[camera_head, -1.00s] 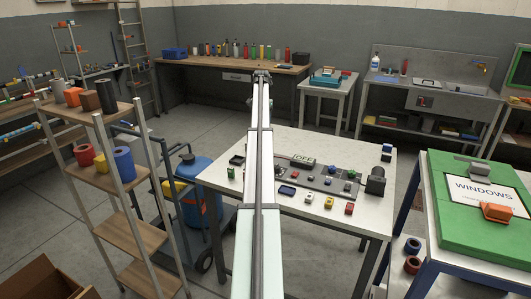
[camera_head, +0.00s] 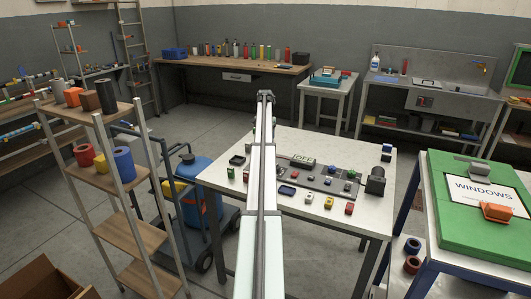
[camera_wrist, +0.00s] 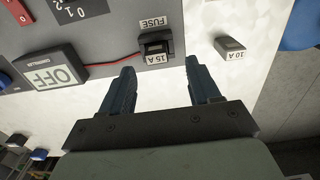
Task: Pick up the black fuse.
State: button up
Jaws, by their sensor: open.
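In the wrist view a black fuse (camera_wrist: 157,45) marked "15 A" sits in a spot labelled FUSE at the edge of a grey panel (camera_wrist: 105,50). A red wire runs to it from the left. My gripper (camera_wrist: 160,63) is open and empty, its two dark fingers spread to either side just below the fuse in the picture. I cannot tell the height gap. A grey fuse (camera_wrist: 232,47) marked "10 A" lies apart, right of the fingers. In the head view my arm hides the gripper and the black fuse.
A block marked OFF (camera_wrist: 62,72) stands on the panel, left of the fuse. The white table (camera_head: 330,228) holds several small coloured blocks and a dark box (camera_head: 375,180) at the right. A blue tank (camera_head: 195,180) stands beside the table's left side.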

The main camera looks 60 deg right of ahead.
jog(key=shift+s+a+f, duration=0.1)
jog(key=shift+f, duration=1.05)
jog(key=shift+s+a+f, duration=0.1)
jog(key=shift+f, duration=1.05)
jog(key=shift+c, duration=0.4)
grip_shut()
